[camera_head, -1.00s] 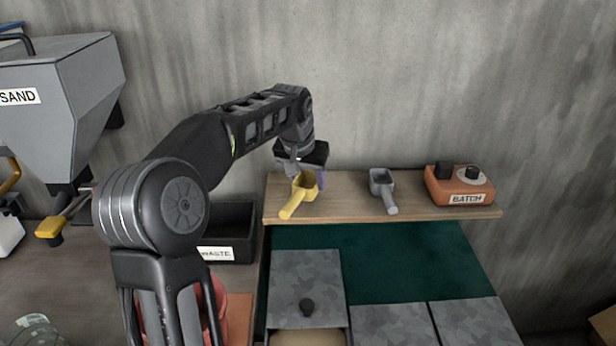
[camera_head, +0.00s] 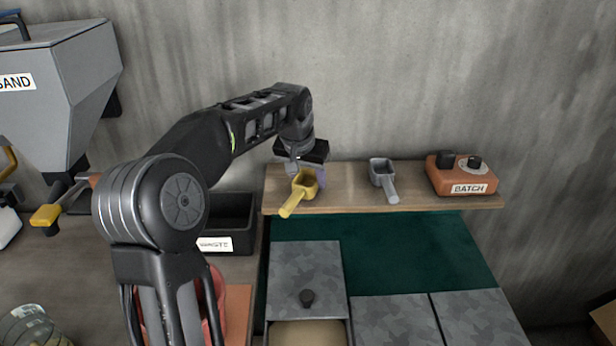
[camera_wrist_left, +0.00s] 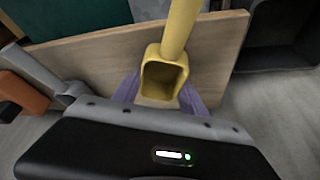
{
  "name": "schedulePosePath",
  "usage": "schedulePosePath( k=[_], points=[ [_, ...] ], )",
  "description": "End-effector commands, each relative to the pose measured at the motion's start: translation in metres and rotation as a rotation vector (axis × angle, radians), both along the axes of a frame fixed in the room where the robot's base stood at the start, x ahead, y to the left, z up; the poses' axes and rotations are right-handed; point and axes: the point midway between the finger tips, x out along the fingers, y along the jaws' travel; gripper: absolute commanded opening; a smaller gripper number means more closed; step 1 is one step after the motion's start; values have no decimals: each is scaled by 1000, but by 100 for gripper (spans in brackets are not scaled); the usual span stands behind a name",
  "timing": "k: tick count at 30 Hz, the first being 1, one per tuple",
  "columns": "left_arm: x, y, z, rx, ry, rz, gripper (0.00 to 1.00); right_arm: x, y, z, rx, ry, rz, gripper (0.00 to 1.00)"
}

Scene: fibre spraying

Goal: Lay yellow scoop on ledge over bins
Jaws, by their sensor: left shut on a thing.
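The yellow scoop (camera_head: 298,193) is at the left end of the wooden ledge (camera_head: 345,196) over the bins, its handle pointing toward the ledge's front edge. My left gripper (camera_head: 308,176) is shut on the scoop's cup from above. In the left wrist view the purple fingers (camera_wrist_left: 160,92) sit on either side of the yellow cup (camera_wrist_left: 164,75), and the handle runs over the wooden ledge (camera_wrist_left: 215,50). I cannot tell whether the scoop touches the ledge. My right gripper is not in view.
A grey scoop (camera_head: 383,180) and an orange BATCH box (camera_head: 461,176) are on the ledge to the right. A black WASTE bin (camera_head: 232,225) stands left of the ledge. Grey-lidded bins (camera_head: 305,270) lie below, and a SAND hopper (camera_head: 60,90) is far left. The wall is close behind.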

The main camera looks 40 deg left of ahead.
Motion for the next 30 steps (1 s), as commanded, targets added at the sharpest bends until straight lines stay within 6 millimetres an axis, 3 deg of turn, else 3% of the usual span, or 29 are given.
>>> schedulePosePath(
  k=[10, 11, 20, 30],
  points=[
    [0, 0, -8, 0, 0, 0, 1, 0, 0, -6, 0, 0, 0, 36],
    [0, 0, -8, 0, 0, 0, 50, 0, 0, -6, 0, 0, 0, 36],
    [0, 0, -7, 0, 0, 0, 75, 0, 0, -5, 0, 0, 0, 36],
    [0, 0, -6, 0, -1, 0, 75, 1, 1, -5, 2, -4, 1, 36]
  ],
)
